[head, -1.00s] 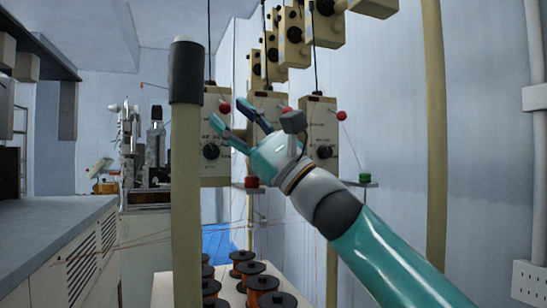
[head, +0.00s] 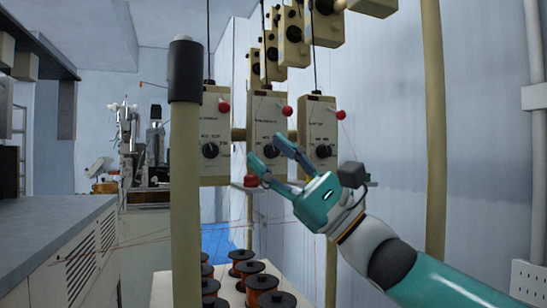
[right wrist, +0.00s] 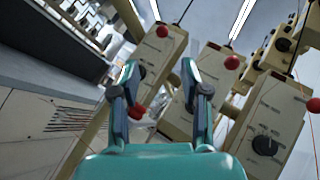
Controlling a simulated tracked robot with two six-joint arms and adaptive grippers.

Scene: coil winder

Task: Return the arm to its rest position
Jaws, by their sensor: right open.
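My right gripper (head: 267,156) is teal with dark fingers and comes in from the lower right in the head view. Its two fingers are spread with nothing between them, in front of the lower part of the middle control box (head: 268,118). It also shows from behind in the right wrist view (right wrist: 160,80), with its fingers apart and control boxes beyond. Whether it touches a box cannot be told. My left gripper is not in view.
Beige boxes with black knobs and red balls hang left (head: 214,125) and right (head: 318,125). A thick pole (head: 186,200) stands in front at left. Copper spools (head: 262,284) sit on a white surface below. A grey-topped cabinet (head: 50,232) is at left.

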